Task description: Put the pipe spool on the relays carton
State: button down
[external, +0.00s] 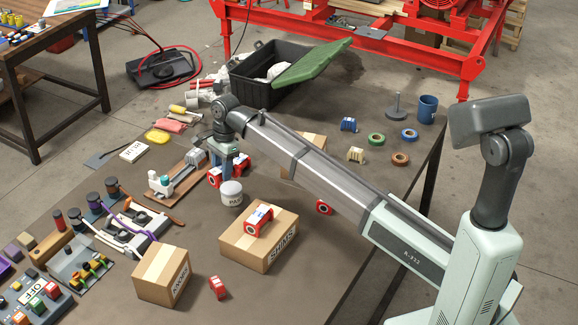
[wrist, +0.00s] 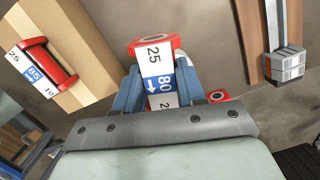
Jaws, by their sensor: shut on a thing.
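The spool sits between the blue fingers (wrist: 158,92) in the wrist view. In the external view, red parts (external: 214,179) show by the fingers, partly hidden; how high the spool is held I cannot tell. Three cartons stand on the table: one marked SHIMS (external: 249,246), one at the front left (external: 161,277) with unreadable lettering, and one behind my arm (external: 311,141), its label hidden. I cannot tell which is the relays carton.
Another red spool (external: 259,217) lies on the SHIMS carton. Smaller red pieces lie near the front (external: 217,288) and right of that carton (external: 324,207). A white jar (external: 232,193) stands just before my gripper. A black crate (external: 262,89) stands behind.

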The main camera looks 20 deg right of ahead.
jog(key=w+d+r+m, duration=0.2)
jog(key=w+d, duration=0.2)
jog(key=d, duration=0.6)
jog(key=w+d+r+m, duration=0.25)
jog(key=w+d, duration=0.25)
jog(key=d, duration=0.5)
jog(key=w+d+r+m, duration=0.1)
jog(key=w+d+r, duration=0.25)
jog(key=d, duration=0.65)
jog(key=shift+t, duration=0.4)
jog(key=f, duration=0.7)
jog(key=w+f, duration=0.1)
jog(key=f, duration=0.2)
jog(key=shift+a+f, duration=0.15)
jog(key=shift+a, duration=0.1)
jog(key=shift+f, duration=0.15)
jog(key=c, duration=0.7)
grip_release()
jog(key=shift+o, duration=0.2)
notch_tip(320, 180, up, 12)
jog(key=d, duration=0.1)
jog(key=shift+d, duration=0.4)
